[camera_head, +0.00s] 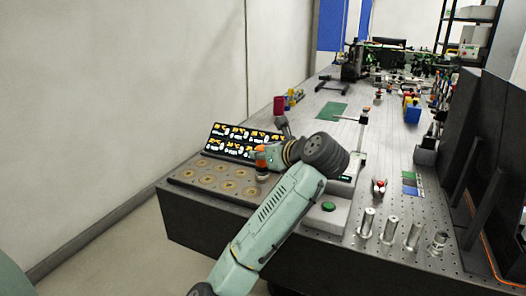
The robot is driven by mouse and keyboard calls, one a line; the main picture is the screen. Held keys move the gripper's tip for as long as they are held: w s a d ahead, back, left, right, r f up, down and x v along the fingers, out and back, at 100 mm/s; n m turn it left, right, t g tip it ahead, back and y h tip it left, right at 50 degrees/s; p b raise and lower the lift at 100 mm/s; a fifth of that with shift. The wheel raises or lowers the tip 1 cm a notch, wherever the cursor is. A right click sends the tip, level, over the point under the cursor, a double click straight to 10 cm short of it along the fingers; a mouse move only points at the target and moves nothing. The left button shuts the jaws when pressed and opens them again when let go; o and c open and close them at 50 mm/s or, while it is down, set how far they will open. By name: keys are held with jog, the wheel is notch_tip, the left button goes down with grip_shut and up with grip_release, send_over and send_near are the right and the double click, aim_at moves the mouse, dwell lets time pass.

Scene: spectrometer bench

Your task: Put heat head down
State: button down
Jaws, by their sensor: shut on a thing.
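My gripper (262,157) is at the end of my pale green arm, over the right part of a dark tray. It is shut on a small orange-red and dark cylindrical piece, which seems to be the heat head (262,169). The piece looks upright, close above or touching the tray; I cannot tell which. The fingertips are small and partly hidden by the wrist. The tray (182,174) lies at the bench's near left corner and has several round tan places.
A black panel (216,139) with orange and white pictures stands behind the tray. A grey device with a green button (328,207) is right of my arm. Several metal cylinders (391,228) stand at the front right. A green mat (332,109) lies farther back.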

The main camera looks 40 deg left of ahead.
jog(key=shift+f, duration=0.2)
jog(key=c, duration=1.3)
grip_release()
